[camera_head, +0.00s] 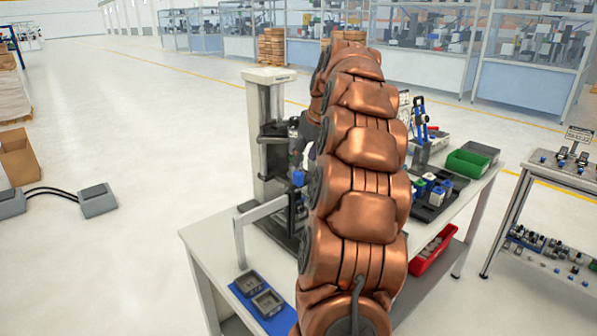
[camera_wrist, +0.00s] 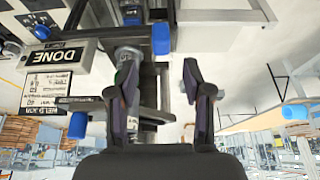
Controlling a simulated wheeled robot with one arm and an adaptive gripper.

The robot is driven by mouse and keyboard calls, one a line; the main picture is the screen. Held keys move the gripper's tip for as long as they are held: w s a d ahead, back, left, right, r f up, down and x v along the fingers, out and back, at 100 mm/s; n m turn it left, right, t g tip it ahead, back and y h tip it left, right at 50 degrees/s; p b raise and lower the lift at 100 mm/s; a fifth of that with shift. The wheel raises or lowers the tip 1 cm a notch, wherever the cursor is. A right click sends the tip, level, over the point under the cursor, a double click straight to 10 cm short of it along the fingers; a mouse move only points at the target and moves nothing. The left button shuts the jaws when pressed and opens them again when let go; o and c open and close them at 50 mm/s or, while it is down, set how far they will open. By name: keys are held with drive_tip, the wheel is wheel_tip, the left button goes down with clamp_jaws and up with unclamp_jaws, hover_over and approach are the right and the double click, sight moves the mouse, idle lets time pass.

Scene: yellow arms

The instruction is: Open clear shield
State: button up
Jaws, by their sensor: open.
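A bench press with a pale column (camera_head: 268,130) and dark tooling stands on the white workbench. A light grey angled frame (camera_head: 240,238) rises at its front left; I cannot tell whether it belongs to the clear shield, and no transparent panel stands out. My gripper (camera_head: 303,150) is at the press, partly hidden by my arm. In the wrist view my gripper (camera_wrist: 163,95) is open, with one dark finger on each side of the press's dark bars and metal rod. A blue-capped part (camera_wrist: 161,39) lies beyond the fingertips. Contact cannot be told.
Two small grey trays on a blue mat (camera_head: 239,294) sit at the bench's front left. A green bin (camera_head: 467,164) and a black tray of blue parts (camera_head: 427,211) are at right. A red bin (camera_head: 432,257) is lower. A DONE sign (camera_wrist: 53,56) is near the fingers.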

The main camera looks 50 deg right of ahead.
sight(299, 173)
drive_tip(key=shift+p+x, duration=1)
drive_tip(key=shift+x, duration=2.65)
drive_tip(key=shift+a, duration=0.1)
clamp_jaws()
